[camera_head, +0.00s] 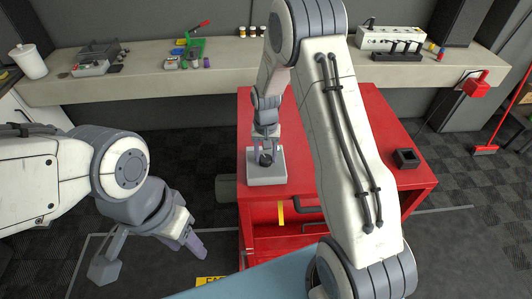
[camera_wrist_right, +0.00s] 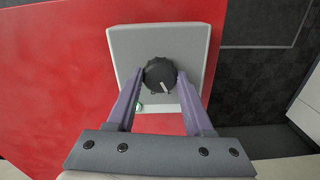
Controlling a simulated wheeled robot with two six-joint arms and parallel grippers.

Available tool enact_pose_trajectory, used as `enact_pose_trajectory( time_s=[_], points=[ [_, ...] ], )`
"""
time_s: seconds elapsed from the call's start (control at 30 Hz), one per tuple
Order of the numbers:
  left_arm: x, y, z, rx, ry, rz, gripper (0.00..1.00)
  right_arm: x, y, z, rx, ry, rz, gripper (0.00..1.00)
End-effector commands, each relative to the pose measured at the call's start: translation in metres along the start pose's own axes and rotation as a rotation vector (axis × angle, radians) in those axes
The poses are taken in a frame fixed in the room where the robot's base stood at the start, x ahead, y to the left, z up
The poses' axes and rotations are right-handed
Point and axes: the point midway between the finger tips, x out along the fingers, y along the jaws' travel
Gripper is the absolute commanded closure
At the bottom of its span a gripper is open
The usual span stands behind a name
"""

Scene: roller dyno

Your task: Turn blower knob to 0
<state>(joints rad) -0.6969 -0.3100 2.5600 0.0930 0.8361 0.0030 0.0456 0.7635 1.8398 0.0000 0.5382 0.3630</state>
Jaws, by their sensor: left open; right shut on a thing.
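The blower knob (camera_wrist_right: 160,74) is a round black dial with a white pointer line. It sits on a light grey control box (camera_wrist_right: 122,38), with a small green mark beside it, in the right wrist view. In the head view the box (camera_head: 267,179) stands on the red cabinet's near left corner and the knob (camera_head: 265,160) shows on its top. My right gripper (camera_wrist_right: 160,80) points down and is shut on the knob, one finger on each side. The white pointer slants toward the gripper's base. My left gripper (camera_head: 193,247) is open and empty, away to the left of the cabinet.
The red cabinet (camera_head: 400,183) has a small black square tray (camera_head: 406,158) on its right side. A long bench (camera_head: 225,52) at the back carries tools and parts. A red broom (camera_head: 485,149) stands at the right. Dark floor lies around the cabinet.

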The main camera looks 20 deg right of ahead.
Motion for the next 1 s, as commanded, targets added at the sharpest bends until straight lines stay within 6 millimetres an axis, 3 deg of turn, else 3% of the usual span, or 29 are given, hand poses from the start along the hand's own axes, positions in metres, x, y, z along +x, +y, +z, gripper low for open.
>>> enact_pose_trajectory(
  time_s=[0.6,1.0],
  points=[
    [0.0091,-0.0007,0.0005,0.001,0.000,0.000,0.50,-0.0003,0.0005,-0.0002,-0.462,0.000,0.000,1.00],
    [0.0107,-0.0008,0.0006,0.001,0.000,0.000,0.50,-0.0008,0.0006,-0.0004,-0.604,0.000,0.000,1.00]
  ],
)
